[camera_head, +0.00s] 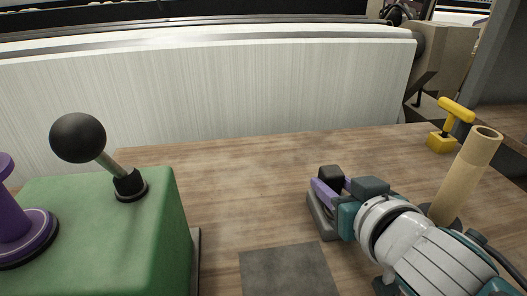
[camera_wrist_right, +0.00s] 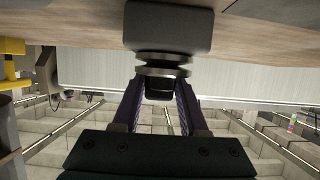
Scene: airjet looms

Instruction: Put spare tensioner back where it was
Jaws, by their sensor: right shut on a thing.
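My right gripper (camera_head: 333,186) is low over the wooden table, right of centre in the head view. Its purple fingers are shut on a dark part, taken to be the spare tensioner (camera_head: 330,173), partly hidden by the gripper. In the right wrist view the gripper (camera_wrist_right: 158,98) closes around the black knob end of the tensioner (camera_wrist_right: 168,27), which has metal discs and a black block. The block appears against or very near the table; contact is unclear. A grey piece (camera_head: 321,222) shows beneath the gripper. My left gripper is not in view.
A green box (camera_head: 100,215) with a black ball lever (camera_head: 78,138) and a purple spool-like part (camera_head: 22,232) stands left. A dark square (camera_head: 288,270) lies on the table (camera_head: 235,190). A tan tube (camera_head: 468,175) and yellow T-handle (camera_head: 456,110) stand right. A pale machine panel (camera_head: 220,90) borders the back.

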